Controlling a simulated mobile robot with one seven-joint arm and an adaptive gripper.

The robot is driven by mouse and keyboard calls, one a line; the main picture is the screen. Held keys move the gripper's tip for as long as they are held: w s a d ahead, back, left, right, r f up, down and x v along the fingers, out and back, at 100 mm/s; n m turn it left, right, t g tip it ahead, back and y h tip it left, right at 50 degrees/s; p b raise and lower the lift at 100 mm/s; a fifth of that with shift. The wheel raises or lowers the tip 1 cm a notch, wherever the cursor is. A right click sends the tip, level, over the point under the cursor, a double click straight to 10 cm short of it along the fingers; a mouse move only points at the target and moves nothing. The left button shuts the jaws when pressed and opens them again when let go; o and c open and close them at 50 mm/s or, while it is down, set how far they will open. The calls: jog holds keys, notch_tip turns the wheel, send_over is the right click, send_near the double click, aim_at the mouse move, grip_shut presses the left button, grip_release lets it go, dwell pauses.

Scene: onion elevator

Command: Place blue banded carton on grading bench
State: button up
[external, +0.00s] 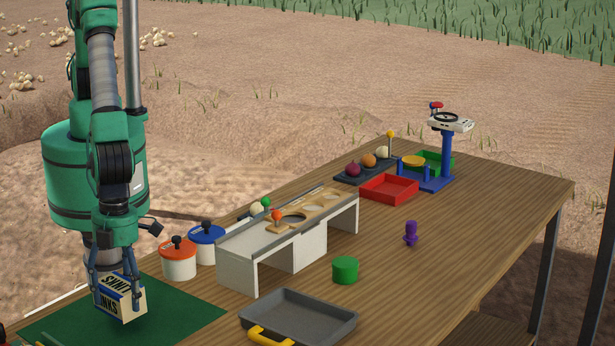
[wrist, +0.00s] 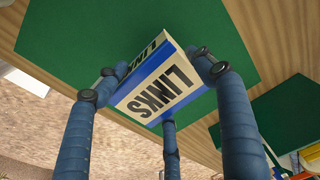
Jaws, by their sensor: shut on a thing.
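The blue banded carton (external: 124,303) is a cream box with a blue band and dark lettering. It is tilted over a green mat (external: 183,318) at the near left of the wooden bench (external: 455,265). My gripper (external: 117,289) points down and is shut on the carton, its blue fingers on the sides. In the wrist view the carton (wrist: 160,92) sits between the fingers, its "LINKS" face showing, with the green mat (wrist: 65,35) behind it. I cannot tell whether its lower corner touches the mat.
Orange-lidded (external: 178,260) and blue-lidded (external: 206,243) pots stand right of my gripper, beside a white stand (external: 238,262) with holes. A grey tray (external: 300,318), green cylinder (external: 345,270) and purple peg (external: 411,234) lie further right. A red tray (external: 389,188) is farther back.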

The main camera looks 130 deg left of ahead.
aim_at(122, 285)
jog(key=shift+w+d, duration=0.3)
jog(key=shift+w, duration=0.1)
jog(key=shift+f+b, duration=0.3)
jog(key=shift+f, duration=1.45)
jog(key=o, duration=1.7)
jog(key=shift+f, duration=0.1)
jog(key=shift+o, duration=0.2)
jog(key=r, duration=0.4)
jog(key=r+p, duration=0.1)
jog(key=r, duration=0.2)
jog(key=a+r, duration=0.1)
jog(key=r, duration=0.3)
jog(key=shift+r, duration=0.55)
